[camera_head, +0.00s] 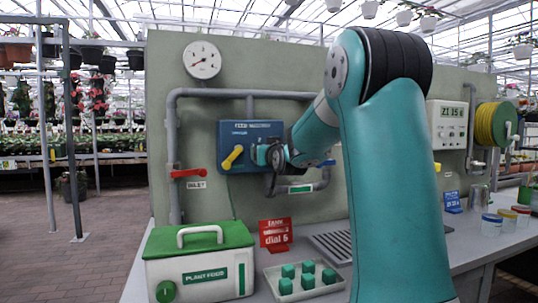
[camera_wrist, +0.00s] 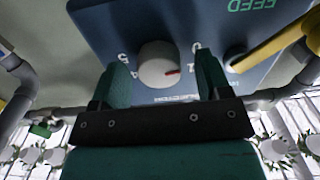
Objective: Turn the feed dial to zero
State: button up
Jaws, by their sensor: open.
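The blue feed panel (camera_head: 234,131) is on the grey-green board; it fills the top of the wrist view (camera_wrist: 110,22), where its FEED lettering is upside down. The feed dial (camera_wrist: 157,66) is a round white knob with a red mark pointing to the picture's right. My gripper (camera_wrist: 160,72) is open, with one teal finger left of the dial and one right of it. A small gap shows at the left finger; whether the right one touches is unclear. In the head view my gripper (camera_head: 262,155) is at the panel and hides the dial.
A yellow lever (camera_head: 232,157) sits beside the dial on the panel. A red valve handle (camera_head: 187,173) is on the grey pipe at left. A gauge (camera_head: 202,60) hangs above.

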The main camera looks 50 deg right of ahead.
jog(key=p+v, duration=0.2)
jog(key=v, duration=1.5)
jog(key=shift+a, duration=0.2)
jog(key=shift+s, duration=0.1)
